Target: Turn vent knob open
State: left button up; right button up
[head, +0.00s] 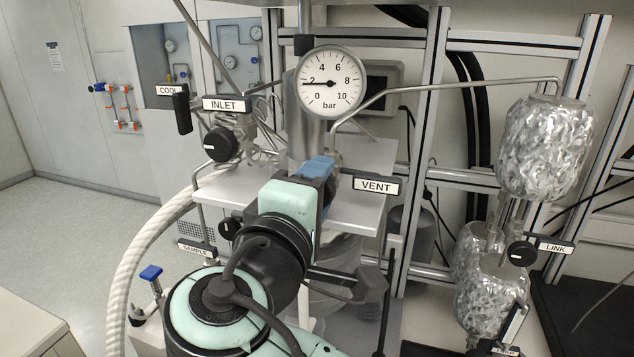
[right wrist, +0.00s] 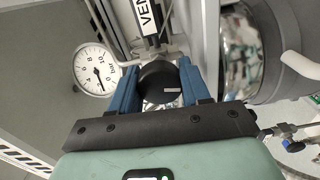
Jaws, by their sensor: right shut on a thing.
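The vent knob (right wrist: 158,82) is a round black knob with a short white mark, seen in the right wrist view. The mark lies roughly level in that picture, at the knob's right side. The two blue fingers of my right gripper (right wrist: 156,88) are shut on the knob, one on each side. In the head view my right gripper (head: 318,168) reaches in left of the VENT label (head: 377,186), and its body hides the knob. My left gripper is not in view.
A pressure gauge (head: 330,83) above reads about 2 bar. The INLET knob (head: 221,145) is at the left, and the LINK knob (head: 521,253) is beside foil-wrapped vessels (head: 545,148) at the right. Thin metal pipes run close around my right gripper.

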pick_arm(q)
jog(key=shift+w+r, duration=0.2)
pick_arm(e)
jog(key=shift+d+r+n, duration=0.1)
jog(key=shift+r+n, duration=0.05)
jog(key=shift+n, duration=0.95)
jog(key=o, duration=1.1)
jog(key=shift+c, duration=0.2)
jog(key=shift+w, duration=0.15)
jog(key=shift+s+a+f, duration=0.2)
jog(key=shift+s+a, duration=0.05)
jog(key=shift+s, duration=0.25)
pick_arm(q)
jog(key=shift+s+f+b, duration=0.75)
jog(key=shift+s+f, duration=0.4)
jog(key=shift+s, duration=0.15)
pick_arm(e)
jog(key=v, duration=1.2)
jog(key=shift+s, duration=0.2)
